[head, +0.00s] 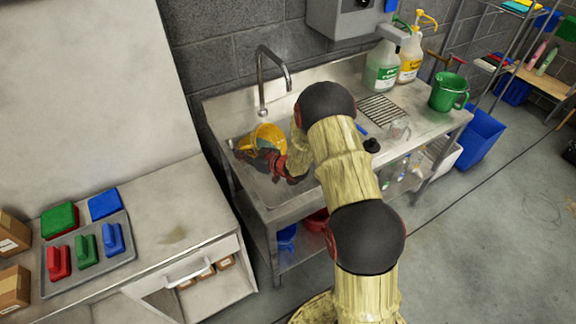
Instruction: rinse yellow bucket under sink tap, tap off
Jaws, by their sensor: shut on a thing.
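The yellow bucket (266,136) is in the left part of the steel sink (228,151), tilted, with its opening partly in view. My gripper (268,158) is at the bucket's near side, shut on it; my arm and the gripper body hide part of the contact. The tap (262,80) is a tall curved steel spout at the back of the sink, and its outlet is above and slightly right of the bucket. I cannot make out any water stream. The tap's control is not clearly visible.
A tray (88,268) of coloured pads and brushes lies on the left bench. My arm crosses the sink's right side.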

